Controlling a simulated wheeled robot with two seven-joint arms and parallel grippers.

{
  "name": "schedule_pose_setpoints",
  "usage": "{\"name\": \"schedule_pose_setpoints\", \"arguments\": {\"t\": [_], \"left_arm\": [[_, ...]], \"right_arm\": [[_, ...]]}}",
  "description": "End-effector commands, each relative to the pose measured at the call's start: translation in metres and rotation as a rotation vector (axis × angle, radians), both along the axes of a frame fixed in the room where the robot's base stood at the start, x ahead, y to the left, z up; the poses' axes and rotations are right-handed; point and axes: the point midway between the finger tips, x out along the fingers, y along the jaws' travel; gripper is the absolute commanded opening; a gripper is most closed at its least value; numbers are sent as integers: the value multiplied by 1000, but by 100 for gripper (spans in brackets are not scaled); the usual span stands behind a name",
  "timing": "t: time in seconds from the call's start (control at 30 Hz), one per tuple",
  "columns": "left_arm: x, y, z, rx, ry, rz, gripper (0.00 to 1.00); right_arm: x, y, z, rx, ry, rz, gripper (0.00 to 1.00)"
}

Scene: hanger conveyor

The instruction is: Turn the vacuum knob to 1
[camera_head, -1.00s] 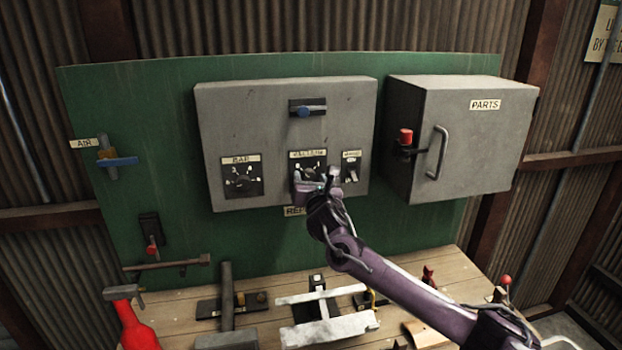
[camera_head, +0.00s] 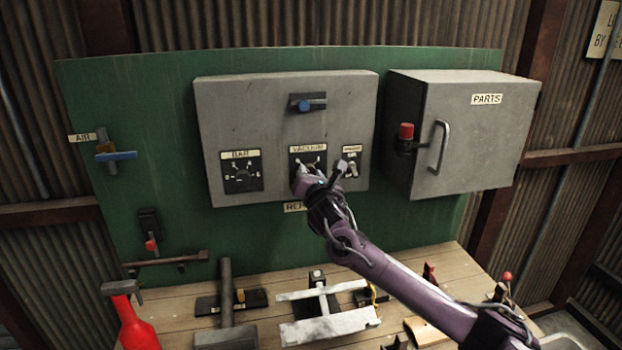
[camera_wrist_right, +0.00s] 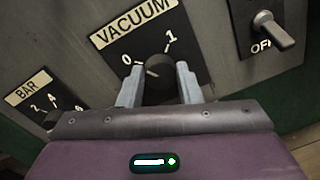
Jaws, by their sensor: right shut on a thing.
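The vacuum knob (camera_wrist_right: 157,72) is a dark round knob on a black plate under the VACUUM label. Marks 0 and 1 stand at its upper left and upper right in the right wrist view. A small pale mark on the knob appears to point toward 0. My right gripper (camera_wrist_right: 160,86) is shut on the knob, one finger on each side. In the head view my right gripper (camera_head: 310,178) covers most of the knob; the vacuum plate (camera_head: 308,156) shows above it. My left gripper is not in view.
The BAR dial (camera_head: 242,172) is left of the vacuum plate, and a toggle switch (camera_head: 350,168) is close on its right. A blue handle (camera_head: 310,104) is above. The PARTS cabinet (camera_head: 462,135) is at right. Tools lie on the wooden bench (camera_head: 180,290) below.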

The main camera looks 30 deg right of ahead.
Motion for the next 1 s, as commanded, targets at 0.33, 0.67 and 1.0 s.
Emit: {"name": "schedule_pose_setpoints", "arguments": {"t": [0.33, 0.67, 1.0], "left_arm": [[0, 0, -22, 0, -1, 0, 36], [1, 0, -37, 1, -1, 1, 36], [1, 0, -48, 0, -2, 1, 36]], "right_arm": [[0, -1, -3, 314, -81, -1, 9], [-1, -2, -3, 619, -160, -1, 9], [-1, -3, -4, 930, -240, -2, 9]]}}
